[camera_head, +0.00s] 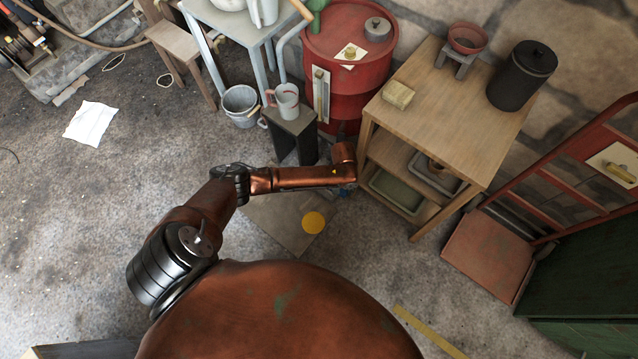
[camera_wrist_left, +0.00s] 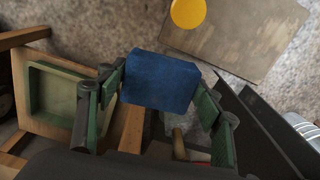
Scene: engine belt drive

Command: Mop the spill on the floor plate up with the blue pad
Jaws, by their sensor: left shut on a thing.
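The blue pad (camera_wrist_left: 160,80) is in the left wrist view, between the fingers of my left gripper (camera_wrist_left: 161,90), which is shut on it. The yellow round spill (camera_head: 313,222) lies on the grey floor plate (camera_head: 272,222). In the left wrist view the spill (camera_wrist_left: 188,12) and the plate (camera_wrist_left: 240,45) are at the top, apart from the pad. In the head view my left gripper (camera_head: 346,188) is mostly hidden behind its own arm, beside the wooden table, and the pad cannot be made out clearly. My right gripper is not in view.
A wooden shelf table (camera_head: 460,110) with a green tray (camera_head: 397,193) on its lower shelf stands right of the plate. A dark stand (camera_head: 290,128) with a mug and a red drum (camera_head: 345,95) stand behind. Open floor lies left of the plate.

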